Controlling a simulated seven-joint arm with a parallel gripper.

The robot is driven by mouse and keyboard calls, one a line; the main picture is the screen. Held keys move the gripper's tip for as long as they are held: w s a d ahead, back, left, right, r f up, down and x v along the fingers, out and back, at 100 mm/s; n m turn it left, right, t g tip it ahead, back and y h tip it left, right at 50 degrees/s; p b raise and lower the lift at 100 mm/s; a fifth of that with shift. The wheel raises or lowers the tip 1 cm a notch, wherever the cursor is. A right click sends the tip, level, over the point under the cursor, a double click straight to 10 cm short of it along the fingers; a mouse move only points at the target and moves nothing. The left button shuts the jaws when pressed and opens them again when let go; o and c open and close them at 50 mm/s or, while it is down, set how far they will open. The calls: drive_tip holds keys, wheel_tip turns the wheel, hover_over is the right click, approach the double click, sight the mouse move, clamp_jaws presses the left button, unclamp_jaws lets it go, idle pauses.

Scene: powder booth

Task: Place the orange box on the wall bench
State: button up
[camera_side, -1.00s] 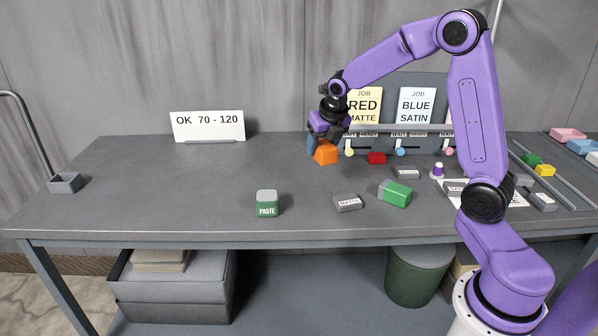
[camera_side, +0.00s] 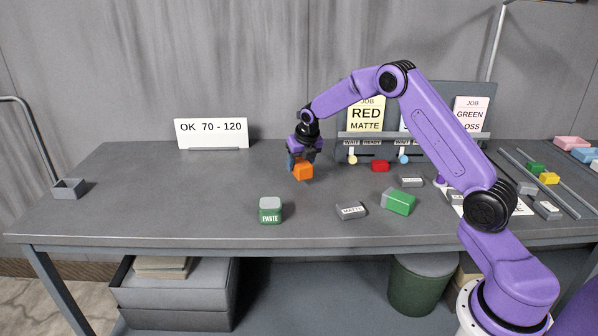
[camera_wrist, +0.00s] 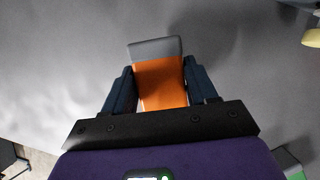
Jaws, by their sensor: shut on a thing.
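The orange box (camera_side: 303,170) is held between the fingers of my gripper (camera_side: 303,156), over the middle of the grey bench top (camera_side: 170,200). In the wrist view the orange box (camera_wrist: 162,84) shows a grey end and sits between the two dark blue fingers of my gripper (camera_wrist: 160,85). The box looks slightly tilted in the side view. I cannot tell whether its underside touches the bench top.
A green PASTE tin (camera_side: 270,211), a grey MATTE block (camera_side: 351,210) and a green box (camera_side: 398,201) stand nearer the front. The bench's left half is mostly clear, with a small grey tray (camera_side: 69,188).

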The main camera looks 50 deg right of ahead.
drive_tip(key=shift+s+x, duration=0.15)
drive_tip(key=shift+x, duration=0.75)
drive_tip(key=shift+s+x, duration=0.15)
drive_tip(key=shift+x, duration=0.7)
drive_tip(key=shift+a+f, duration=0.15)
drive_tip(key=shift+f, duration=0.05)
drive_tip(key=o, duration=1.2)
drive_tip(key=shift+f, duration=0.1)
drive_tip(key=w+v, duration=0.1)
drive_tip(key=v, duration=1.6)
drive_tip(key=s+a+m+g+y, duration=0.2)
drive_tip(key=s+a+m, duration=0.6)
drive_tip(key=s+a, duration=1)
drive_tip(key=s+f+m+g, duration=0.2)
drive_tip(key=s+m, duration=0.8)
drive_tip(key=s, duration=1.4)
drive_tip(key=shift+s+d+f+m, duration=0.3)
drive_tip(key=shift+s+f+m, duration=0.1)
